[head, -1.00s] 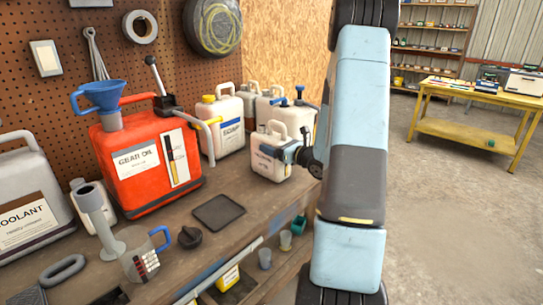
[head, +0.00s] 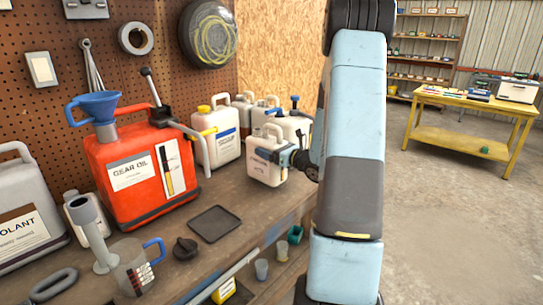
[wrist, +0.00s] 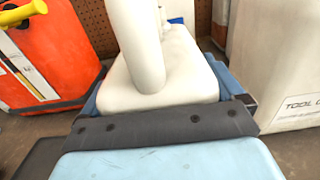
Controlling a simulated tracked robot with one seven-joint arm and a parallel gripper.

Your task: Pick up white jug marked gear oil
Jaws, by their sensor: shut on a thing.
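A white jug (head: 263,167) with a looped handle stands out at the bench's right end, with a small label too fine to read. My gripper (head: 285,157) is shut on its body from the right. In the wrist view, the white jug (wrist: 165,80) sits between my blue-and-grey jaws (wrist: 165,115), with its handle rising towards the camera. Its base is near the bench top in the head view; I cannot tell if there is a gap. The readable GEAR OIL label is on a red can (head: 130,180) with a blue funnel, left of the jug.
A yellow-capped white jug (head: 222,147) and several other white jugs stand close behind. A dark pad (head: 214,223), a black knob (head: 186,249) and a measuring jug (head: 135,268) lie nearer on the bench. A jug labelled TOOL (wrist: 285,80) is close at right in the wrist view.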

